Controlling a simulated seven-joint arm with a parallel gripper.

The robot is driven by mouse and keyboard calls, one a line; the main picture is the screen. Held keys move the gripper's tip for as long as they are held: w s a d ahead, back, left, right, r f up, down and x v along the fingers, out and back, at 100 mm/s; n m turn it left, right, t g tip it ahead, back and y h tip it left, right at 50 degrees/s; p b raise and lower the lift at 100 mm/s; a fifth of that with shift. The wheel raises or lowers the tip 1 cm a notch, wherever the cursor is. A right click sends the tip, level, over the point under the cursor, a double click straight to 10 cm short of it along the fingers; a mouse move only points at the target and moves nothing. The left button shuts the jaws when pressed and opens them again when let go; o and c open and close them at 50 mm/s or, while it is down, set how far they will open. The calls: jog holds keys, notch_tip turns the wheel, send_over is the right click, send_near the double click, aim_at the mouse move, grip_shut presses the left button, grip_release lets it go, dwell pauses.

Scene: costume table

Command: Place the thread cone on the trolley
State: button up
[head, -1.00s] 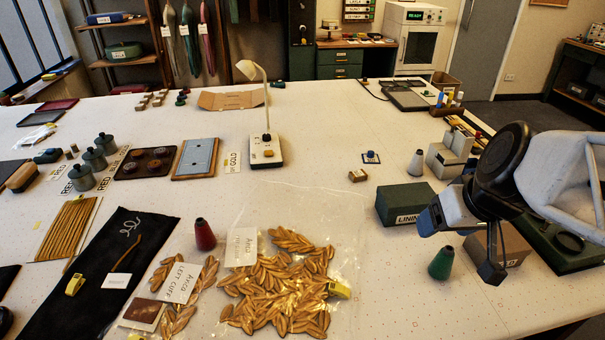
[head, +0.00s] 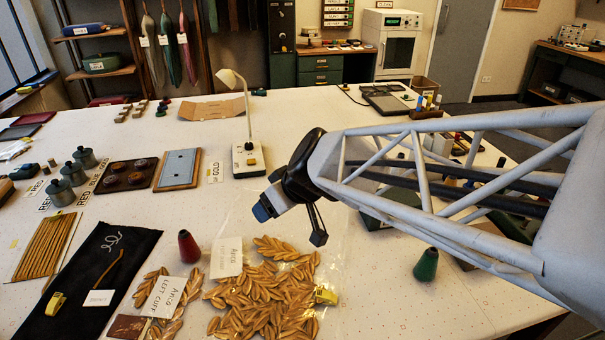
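A red thread cone (head: 189,247) stands upright on the white table, left of the pile of gold leaves. A green thread cone (head: 426,266) stands upright at the right, near the table's front edge. A pale cone at the back right is now mostly or wholly hidden by my arm. My gripper (head: 291,224) is above the middle of the table, between the red and green cones and farther back. Its two fingers are apart, and I see nothing between them. I cannot make out a trolley in this view.
A desk lamp (head: 249,158) stands just behind my gripper. Bagged gold leaves (head: 262,300) lie at the front, with a black cloth (head: 100,270) to their left. Boxes at the right are partly hidden by my arm. The table around the green cone is fairly clear.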

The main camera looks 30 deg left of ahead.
aim_at(185, 233)
jog(key=s+a+f+n+g+y, duration=0.1)
jog(key=s+a+f+n, duration=0.2)
jog(key=s+a, duration=0.7)
jog(key=a+f, duration=0.2)
jog(key=a, duration=0.1)
jog(key=shift+a+n+g, duration=0.3)
jog(key=shift+n, duration=0.1)
jog(key=shift+x, duration=1.3)
jog(key=shift+a+f, duration=0.1)
jog(key=shift+x, duration=2.5)
jog(key=shift+s, duration=0.1)
jog(key=c, duration=1.1)
